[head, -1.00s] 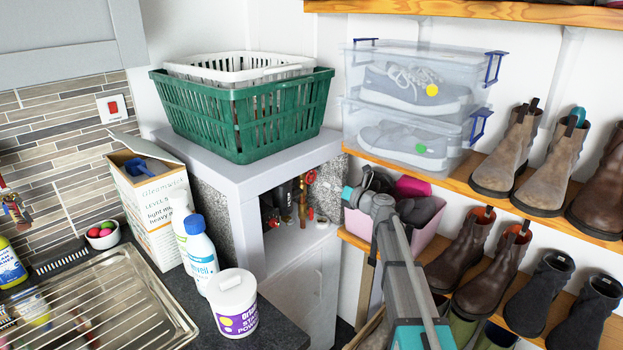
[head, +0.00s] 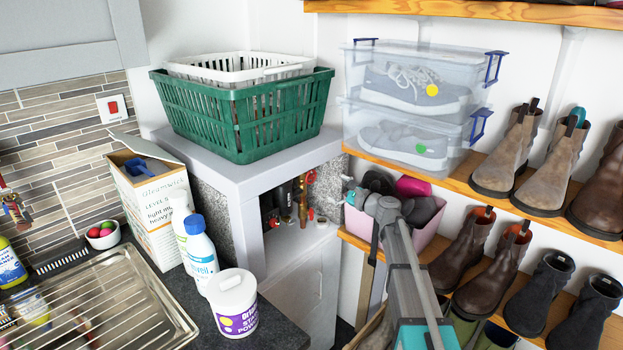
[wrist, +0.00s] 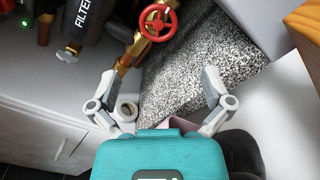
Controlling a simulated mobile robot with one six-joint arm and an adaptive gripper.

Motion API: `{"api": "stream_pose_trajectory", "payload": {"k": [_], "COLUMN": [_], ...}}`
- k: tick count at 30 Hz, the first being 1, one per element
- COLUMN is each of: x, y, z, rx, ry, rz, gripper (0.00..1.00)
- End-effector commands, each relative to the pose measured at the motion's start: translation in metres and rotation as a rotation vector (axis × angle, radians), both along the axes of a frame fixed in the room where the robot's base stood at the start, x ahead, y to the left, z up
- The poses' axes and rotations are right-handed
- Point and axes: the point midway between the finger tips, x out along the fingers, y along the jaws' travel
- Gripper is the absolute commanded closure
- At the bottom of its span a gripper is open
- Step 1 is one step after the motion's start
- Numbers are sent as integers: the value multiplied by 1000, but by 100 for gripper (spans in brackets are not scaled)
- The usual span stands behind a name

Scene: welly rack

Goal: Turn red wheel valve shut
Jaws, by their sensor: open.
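The red wheel valve (wrist: 158,23) is a small spoked handwheel on a brass pipe, at the top middle of the wrist view. In the head view the red wheel (head: 311,176) shows small inside the open cupboard under the baskets. My gripper (wrist: 157,84) is open in the wrist view, its two grey fingers spread wide with nothing between them. The wheel lies beyond the fingertips, apart from them and roughly centred between them. In the head view my gripper (head: 347,190) is just right of the cupboard opening, partly hidden by my wrist.
A black filter (wrist: 85,20) hangs left of the valve. A speckled panel (wrist: 200,65) stands behind and right. In the head view, a pink bin (head: 425,233) is close beside my wrist. A green basket (head: 240,118) sits above the cupboard. Boots line the shelves at right.

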Motion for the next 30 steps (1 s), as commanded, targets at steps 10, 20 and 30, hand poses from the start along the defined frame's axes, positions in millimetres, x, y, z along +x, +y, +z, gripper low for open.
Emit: {"api": "stream_pose_trajectory", "payload": {"k": [10, 20, 30], "x": [-5, -10, -15], "y": [-6, -11, -16], "z": [0, 0, 0], "rx": [-300, -587, -883], "ry": [-385, -752, -1132], "rz": [-1, 0, -1], "gripper": [0, 0, 0]}}
